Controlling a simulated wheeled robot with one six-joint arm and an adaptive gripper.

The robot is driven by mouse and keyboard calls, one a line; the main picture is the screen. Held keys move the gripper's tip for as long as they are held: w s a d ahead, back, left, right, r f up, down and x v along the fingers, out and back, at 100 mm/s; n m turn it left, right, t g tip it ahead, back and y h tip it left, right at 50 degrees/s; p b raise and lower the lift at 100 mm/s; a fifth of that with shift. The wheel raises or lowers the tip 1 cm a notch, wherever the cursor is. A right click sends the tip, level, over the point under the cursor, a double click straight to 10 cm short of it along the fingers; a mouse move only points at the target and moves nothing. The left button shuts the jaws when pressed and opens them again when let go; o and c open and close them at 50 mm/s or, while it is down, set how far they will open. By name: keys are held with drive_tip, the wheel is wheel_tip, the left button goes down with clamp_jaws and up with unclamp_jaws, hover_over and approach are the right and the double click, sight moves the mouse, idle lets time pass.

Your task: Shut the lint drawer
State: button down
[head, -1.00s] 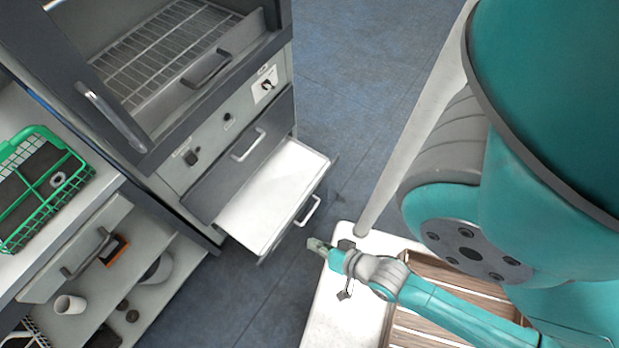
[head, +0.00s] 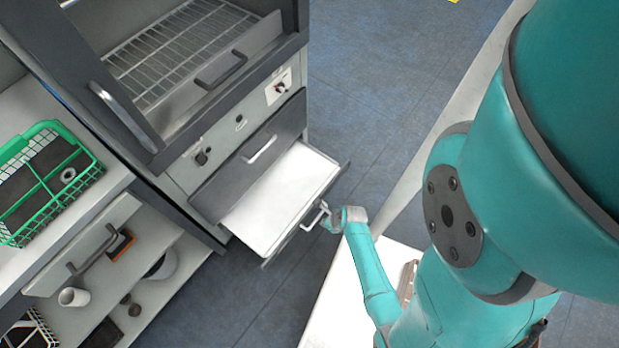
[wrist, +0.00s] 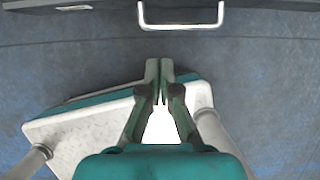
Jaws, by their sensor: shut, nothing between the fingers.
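The lint drawer (head: 283,198) is pulled out of the lower front of the grey cabinet, with a white, empty-looking inside. Its handle (head: 315,215) is a silver bar on the dark front. In the wrist view the handle (wrist: 181,24) is at the top, ahead of the fingertips. My gripper (wrist: 160,68) is shut with nothing between its fingers, a little short of the handle in that view. In the head view my gripper (head: 328,222) is right beside the handle; I cannot tell whether it touches.
A shut drawer (head: 250,155) with its own handle sits just above the lint drawer. A wire-racked chamber (head: 175,50) is higher up. At left, a counter holds a green wire basket (head: 45,182). Blue floor (head: 375,100) is open to the right of the cabinet.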

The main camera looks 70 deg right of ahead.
approach(312, 224)
drive_tip(key=s+x, duration=0.1)
drive_tip(key=x, duration=0.4)
drive_tip(key=w, duration=0.2)
drive_tip(key=shift+w+d+f, duration=0.2)
drive_tip(key=shift+w+d, duration=0.1)
drive_tip(key=shift+w, duration=0.05)
drive_tip(key=shift+w+d, duration=0.15)
drive_tip(key=shift+w, duration=0.6)
